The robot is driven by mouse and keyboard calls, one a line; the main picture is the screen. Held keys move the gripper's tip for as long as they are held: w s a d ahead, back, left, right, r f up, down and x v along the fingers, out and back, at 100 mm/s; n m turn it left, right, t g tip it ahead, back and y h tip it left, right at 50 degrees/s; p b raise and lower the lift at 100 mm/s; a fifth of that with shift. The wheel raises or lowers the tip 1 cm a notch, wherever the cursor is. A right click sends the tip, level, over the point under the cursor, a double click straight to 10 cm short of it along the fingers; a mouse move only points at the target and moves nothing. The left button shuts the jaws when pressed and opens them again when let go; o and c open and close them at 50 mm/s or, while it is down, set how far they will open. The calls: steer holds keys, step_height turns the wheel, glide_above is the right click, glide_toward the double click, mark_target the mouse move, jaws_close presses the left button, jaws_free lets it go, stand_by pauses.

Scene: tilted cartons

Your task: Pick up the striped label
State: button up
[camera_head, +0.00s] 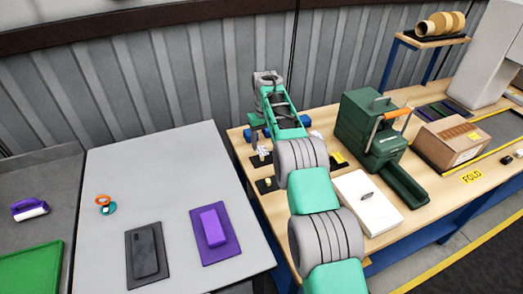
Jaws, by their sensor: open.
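No label with clear stripes can be made out. A small white piece (263,151) lies at the left end of the wooden bench, by a dark mat, too small to identify. Another pale piece (317,134) lies just right of my arm, also too small to tell. My teal and grey arm reaches over the bench. My gripper (257,132) is open above the bench's far left part, close to the first white piece. My own arm hides part of the bench there.
The wooden bench (408,222) also holds a green machine (365,127) with an orange handle, a white box (366,200) and a tilted brown carton (450,143). A grey table (150,180) at left holds a purple block (213,227) and a dark block (145,252).

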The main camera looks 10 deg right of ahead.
mark_target(264, 154)
step_height(264, 154, down, 4)
steer(key=shift+p, duration=0.65)
steer(key=shift+f, duration=0.15)
steer(key=shift+f+b, duration=0.25)
steer(key=shift+b, duration=0.1)
steer(key=shift+c, duration=0.3)
steer(key=c, duration=1)
